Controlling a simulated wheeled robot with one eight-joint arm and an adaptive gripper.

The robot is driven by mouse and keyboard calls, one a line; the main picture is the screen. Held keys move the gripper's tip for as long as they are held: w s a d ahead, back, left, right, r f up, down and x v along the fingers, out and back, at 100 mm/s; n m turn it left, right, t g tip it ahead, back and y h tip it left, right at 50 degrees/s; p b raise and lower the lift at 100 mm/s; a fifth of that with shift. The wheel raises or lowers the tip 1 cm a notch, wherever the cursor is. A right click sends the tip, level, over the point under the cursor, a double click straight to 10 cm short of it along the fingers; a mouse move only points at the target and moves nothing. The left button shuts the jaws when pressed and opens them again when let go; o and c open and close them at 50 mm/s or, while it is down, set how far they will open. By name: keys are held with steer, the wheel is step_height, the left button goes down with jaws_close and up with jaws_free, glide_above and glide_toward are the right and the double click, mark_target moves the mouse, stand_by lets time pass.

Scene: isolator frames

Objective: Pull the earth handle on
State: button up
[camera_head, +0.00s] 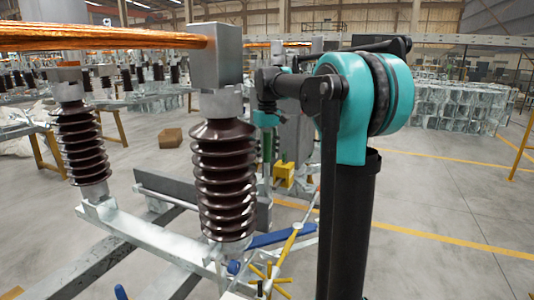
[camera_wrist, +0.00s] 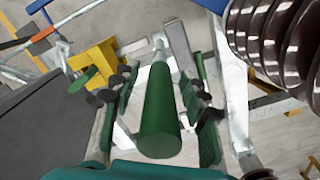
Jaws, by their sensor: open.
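The earth handle, a green cylinder (camera_wrist: 160,115) on a thin metal rod, runs lengthwise between the fingers of my open gripper (camera_wrist: 162,88) in the wrist view. A dark green finger stands on each side of it, with a visible gap on both sides. In the head view my gripper (camera_head: 266,120) points down behind the brown insulator, and part of the green handle (camera_head: 266,150) shows below it. Much of the handle is hidden there by my gripper and the insulator.
A ribbed brown insulator (camera_head: 223,180) stands close to the left of my arm; it also fills the upper right of the wrist view (camera_wrist: 285,40). A blue bar (camera_head: 270,240) lies below.

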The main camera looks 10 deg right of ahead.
jaws_close()
stand_by(0.3)
